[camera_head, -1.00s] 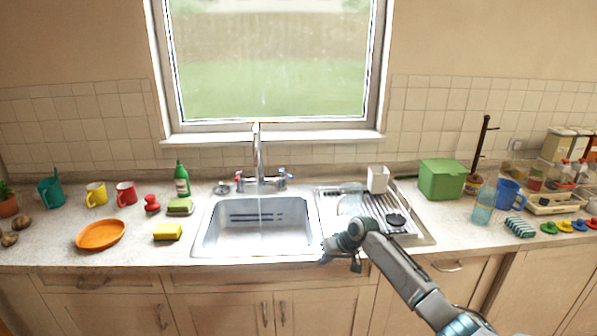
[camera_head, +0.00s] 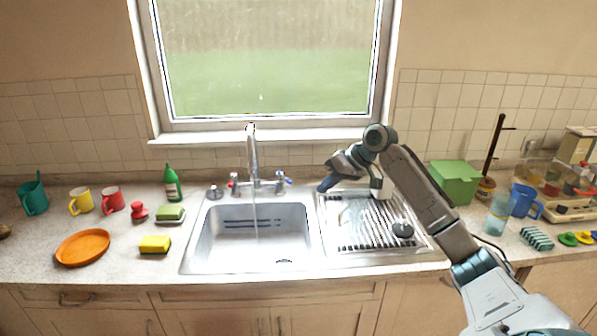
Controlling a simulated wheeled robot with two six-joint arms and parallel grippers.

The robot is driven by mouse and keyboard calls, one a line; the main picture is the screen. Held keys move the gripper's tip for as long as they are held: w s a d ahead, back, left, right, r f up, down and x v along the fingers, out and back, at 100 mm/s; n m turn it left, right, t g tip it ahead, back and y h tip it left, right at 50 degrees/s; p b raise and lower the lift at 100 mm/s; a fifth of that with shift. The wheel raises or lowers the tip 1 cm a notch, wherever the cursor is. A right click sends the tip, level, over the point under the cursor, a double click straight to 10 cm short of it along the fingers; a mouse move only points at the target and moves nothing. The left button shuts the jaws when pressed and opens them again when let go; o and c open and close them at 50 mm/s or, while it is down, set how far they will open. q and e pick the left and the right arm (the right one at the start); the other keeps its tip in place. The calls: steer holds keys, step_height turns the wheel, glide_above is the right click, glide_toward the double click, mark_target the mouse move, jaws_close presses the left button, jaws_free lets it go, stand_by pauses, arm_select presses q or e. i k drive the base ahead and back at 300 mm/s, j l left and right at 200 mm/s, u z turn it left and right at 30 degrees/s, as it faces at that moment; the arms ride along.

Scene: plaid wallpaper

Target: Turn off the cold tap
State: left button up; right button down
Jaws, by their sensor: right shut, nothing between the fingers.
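The tap's curved spout (camera_head: 253,152) stands behind the sink (camera_head: 205,245), and a thin stream of water (camera_head: 256,222) falls from it into the basin. The cold tap (camera_head: 281,182), with a blue mark, is right of the spout. The hot tap (camera_head: 235,183), with a red mark, is left of it. My right gripper (camera_head: 325,186) is shut and empty. In the picture it is a little right of the cold tap, apart from it, over the left back of the draining board. My left gripper is not in view.
A green bottle (camera_head: 172,184), sponges and an orange plate (camera_head: 82,247) are left of the sink. A green box (camera_head: 455,182) stands right of my arm.

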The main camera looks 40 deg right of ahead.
mark_target(279, 175)
steer(key=i+l, duration=0.85)
steer(key=l, duration=0.2)
